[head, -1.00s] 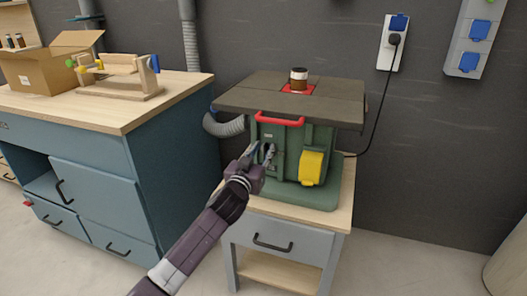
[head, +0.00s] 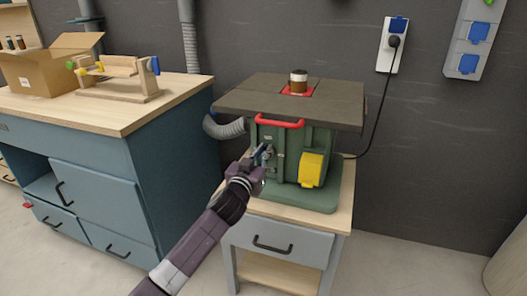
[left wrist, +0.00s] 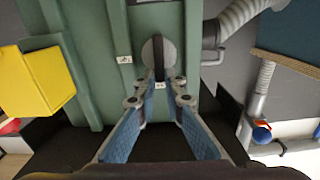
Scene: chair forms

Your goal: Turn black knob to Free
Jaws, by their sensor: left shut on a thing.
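The green router table (head: 292,160) stands on a small cabinet, with a red handle (head: 280,122) and a yellow part (head: 311,169) on its front. The knob's setting cannot be told. My right gripper is not in view.
A workbench (head: 150,105) with a cardboard box (head: 50,68) and a wooden jig (head: 120,80) stands at the left. A grey hose (head: 224,127) runs beside the machine. A black cable (head: 377,105) hangs from the wall socket at the right.

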